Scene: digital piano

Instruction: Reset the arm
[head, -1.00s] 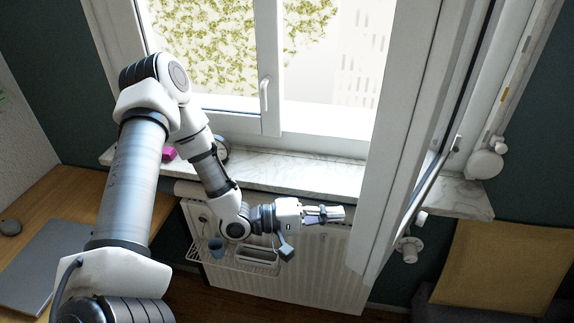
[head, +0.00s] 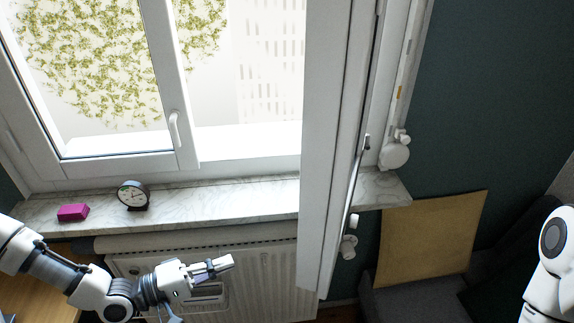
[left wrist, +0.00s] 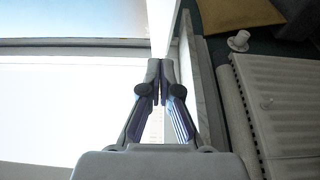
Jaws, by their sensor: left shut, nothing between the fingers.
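My left arm comes in low from the left in the head view. My left gripper (head: 222,264) is shut and empty, in front of the white radiator (head: 265,270) and below the marble windowsill (head: 235,207). In the left wrist view its two fingers (left wrist: 160,75) are together with nothing between them. A white part of my right arm (head: 550,265) shows at the right edge of the head view. My right gripper is out of view.
An opened window sash (head: 333,150) juts out to the right of my left gripper. A black clock (head: 132,194) and a magenta box (head: 73,212) stand on the sill. A tan panel (head: 430,240) leans at the wall on the right.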

